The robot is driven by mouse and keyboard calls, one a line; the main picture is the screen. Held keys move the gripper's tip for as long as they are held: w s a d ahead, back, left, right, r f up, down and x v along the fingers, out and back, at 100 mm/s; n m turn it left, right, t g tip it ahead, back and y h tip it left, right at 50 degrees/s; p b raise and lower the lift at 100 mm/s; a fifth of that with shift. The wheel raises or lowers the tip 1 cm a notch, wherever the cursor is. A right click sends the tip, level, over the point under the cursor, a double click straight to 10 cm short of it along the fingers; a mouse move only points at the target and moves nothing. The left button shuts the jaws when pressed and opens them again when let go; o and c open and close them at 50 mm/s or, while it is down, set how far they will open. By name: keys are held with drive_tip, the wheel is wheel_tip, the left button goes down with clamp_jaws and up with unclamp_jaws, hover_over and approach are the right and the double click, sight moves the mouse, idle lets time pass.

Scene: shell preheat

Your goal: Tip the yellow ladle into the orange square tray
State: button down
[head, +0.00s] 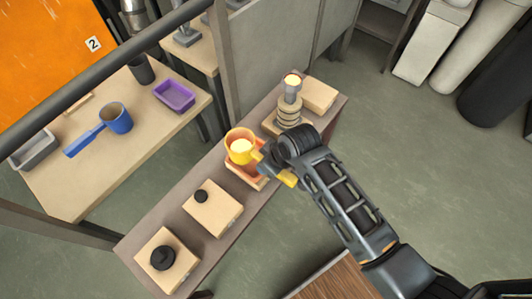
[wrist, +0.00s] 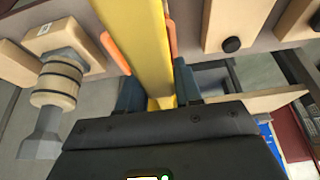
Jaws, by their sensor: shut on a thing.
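The yellow ladle (head: 231,148) is held over the orange square tray (head: 262,184) on the narrow bench, with its cup looking roughly upright. A pale, bright fill shows inside the cup. My gripper (head: 270,158) is shut on the ladle's handle, to the right of the cup. In the wrist view the yellow handle (wrist: 138,35) runs between the fingers of my gripper (wrist: 158,90), and orange tray edges (wrist: 115,53) show on both sides of it. The cup is out of sight there.
A ringed post (head: 289,108) stands on the bench beyond the tray. Wooden blocks with black knobs (head: 212,207) sit on the near side. A table at left holds a blue pan (head: 117,118), a purple tray (head: 175,96) and a grey tray (head: 34,148).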

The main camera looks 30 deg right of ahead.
drive_tip(key=shift+f, duration=1.05)
drive_tip(key=shift+f+m+g+y+b, duration=0.45)
drive_tip(key=shift+y+b, duration=0.65)
drive_tip(key=shift+y, duration=0.65)
drive_tip(key=shift+f+m+g+y+b, duration=0.4)
drive_tip(key=shift+y+b, duration=0.7)
drive_tip(key=shift+y, duration=0.6)
drive_tip(key=shift+f+m+g+y+b, duration=0.4)
drive_tip(key=shift+y+b, duration=0.7)
drive_tip(key=shift+y, duration=0.65)
drive_tip(key=shift+d+r+m+y+b, duration=0.1)
drive_tip(key=shift+d+m+y+b, duration=0.15)
drive_tip(key=shift+y+b, duration=0.5)
drive_tip(key=shift+w+d+m+g+y+b, duration=0.1)
drive_tip(key=shift+d+m+g+y+b, duration=0.1)
drive_tip(key=shift+y+b, duration=0.5)
drive_tip(key=shift+w+d+m+g+y+b, duration=0.1)
drive_tip(key=shift+d+m+y+b, duration=0.1)
drive_tip(key=shift+y+b, duration=0.4)
drive_tip(key=shift+r+y, duration=0.1)
drive_tip(key=shift+y, duration=0.25)
drive_tip(key=shift+d+m+y+b, duration=0.3)
drive_tip(key=shift+y+b, duration=0.2)
drive_tip(key=shift+b, duration=0.25)
